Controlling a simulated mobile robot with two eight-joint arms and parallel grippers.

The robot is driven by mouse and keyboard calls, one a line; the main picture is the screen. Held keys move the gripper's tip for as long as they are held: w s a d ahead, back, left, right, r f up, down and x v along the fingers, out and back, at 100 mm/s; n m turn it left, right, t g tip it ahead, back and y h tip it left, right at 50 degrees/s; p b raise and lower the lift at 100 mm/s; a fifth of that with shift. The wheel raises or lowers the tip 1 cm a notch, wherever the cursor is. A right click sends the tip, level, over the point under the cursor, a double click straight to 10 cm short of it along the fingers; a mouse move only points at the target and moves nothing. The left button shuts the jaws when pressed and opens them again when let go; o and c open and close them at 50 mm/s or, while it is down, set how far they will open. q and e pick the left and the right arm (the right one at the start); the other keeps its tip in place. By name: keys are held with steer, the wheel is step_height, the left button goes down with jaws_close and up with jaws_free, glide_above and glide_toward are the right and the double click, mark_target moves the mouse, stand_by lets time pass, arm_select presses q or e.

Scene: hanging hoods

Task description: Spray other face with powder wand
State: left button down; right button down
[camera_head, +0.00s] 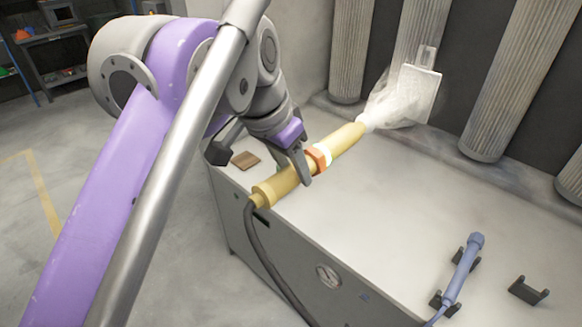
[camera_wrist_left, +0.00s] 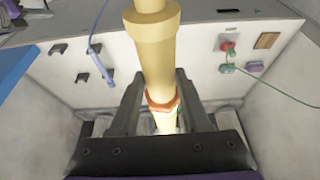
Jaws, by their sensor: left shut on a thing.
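My left gripper (camera_head: 305,165) is shut around the yellow powder wand (camera_head: 340,146) at its orange and white collar. The wand is held above the bench, tilted with its nozzle toward the back. A whitish powder cloud (camera_head: 385,105) spreads from the nozzle onto a light flat panel (camera_head: 420,88), which hangs by a tab at its top. The cloud hides part of the panel's lower left. In the left wrist view the yellow wand (camera_wrist_left: 155,50) stands between the fingers of my gripper (camera_wrist_left: 160,100). My right gripper is not in view.
A blue wand (camera_head: 462,270) lies in a dark cradle at the bench's front right, beside an empty cradle (camera_head: 528,291). Tall pleated filter cylinders (camera_head: 510,80) stand behind the panel. A black hose (camera_head: 262,250) trails from the yellow wand over the bench front. The middle bench top (camera_head: 410,200) is clear.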

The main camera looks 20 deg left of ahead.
mark_target(330, 142)
arm_select(q)
steer(key=shift+s+r, duration=0.3)
steer(key=shift+r, duration=0.05)
steer(key=shift+w+d, duration=0.1)
steer(key=w+d, duration=0.1)
steer(key=w, duration=0.2)
steer(key=w+d, duration=0.1)
steer(key=w, duration=0.2)
steer(key=w+d, duration=0.1)
steer(key=w, duration=0.2)
steer(key=shift+w+d, duration=0.1)
steer(key=shift+d, duration=0.05)
steer(key=shift+r, duration=0.15)
stand_by(0.3)
